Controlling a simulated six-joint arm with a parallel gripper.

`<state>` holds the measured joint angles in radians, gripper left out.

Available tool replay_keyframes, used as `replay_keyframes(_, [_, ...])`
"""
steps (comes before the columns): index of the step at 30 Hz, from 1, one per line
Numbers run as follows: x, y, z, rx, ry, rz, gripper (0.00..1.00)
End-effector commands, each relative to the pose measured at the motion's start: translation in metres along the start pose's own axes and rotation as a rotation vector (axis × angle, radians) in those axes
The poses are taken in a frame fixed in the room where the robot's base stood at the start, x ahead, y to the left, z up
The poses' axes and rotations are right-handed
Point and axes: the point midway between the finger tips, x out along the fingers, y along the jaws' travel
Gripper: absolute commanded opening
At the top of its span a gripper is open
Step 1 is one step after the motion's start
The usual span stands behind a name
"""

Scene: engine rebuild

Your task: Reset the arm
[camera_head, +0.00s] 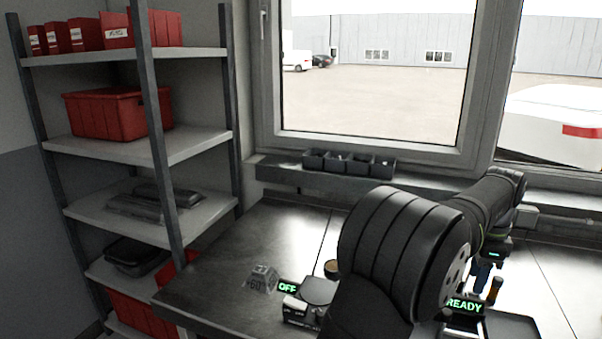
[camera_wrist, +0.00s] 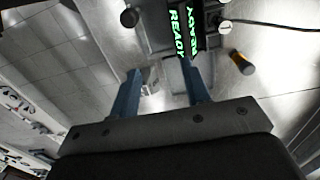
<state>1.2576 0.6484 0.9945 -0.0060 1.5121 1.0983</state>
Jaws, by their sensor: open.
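My arm spans the right half of the head view, over the dark metal workbench (camera_head: 230,250). My gripper (camera_head: 483,278) points down toward the bench near a green READY display (camera_head: 464,305). In the wrist view, my gripper (camera_wrist: 160,85) shows two blue fingers spread apart with nothing between them. The READY display also shows in the wrist view (camera_wrist: 178,35), just beyond the fingertips, with a reflected copy beside it.
A device with a green OFF display (camera_head: 288,287) and a clear block (camera_head: 262,279) stand on the bench. An orange-and-black handle (camera_wrist: 241,62) stands right of the fingers. Small dark bins (camera_head: 348,163) line the sill. A shelf rack (camera_head: 140,150) stands left.

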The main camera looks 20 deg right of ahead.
Motion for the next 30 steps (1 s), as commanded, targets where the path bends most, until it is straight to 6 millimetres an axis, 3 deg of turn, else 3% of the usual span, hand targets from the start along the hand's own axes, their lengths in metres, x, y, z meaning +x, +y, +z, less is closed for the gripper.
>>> replay_keyframes(2, [0.017, 0.001, 0.0, 0.0, -0.002, 0.003, 0.43])
replay_keyframes(15, [-0.061, -0.011, 0.007, -0.002, 0.001, -0.003, 0.43])
replay_keyframes(21, [-0.061, -0.032, 0.024, -0.007, 0.001, -0.004, 0.43])
replay_keyframes(30, [-0.062, -0.038, 0.029, -0.014, 0.002, -0.006, 0.43])
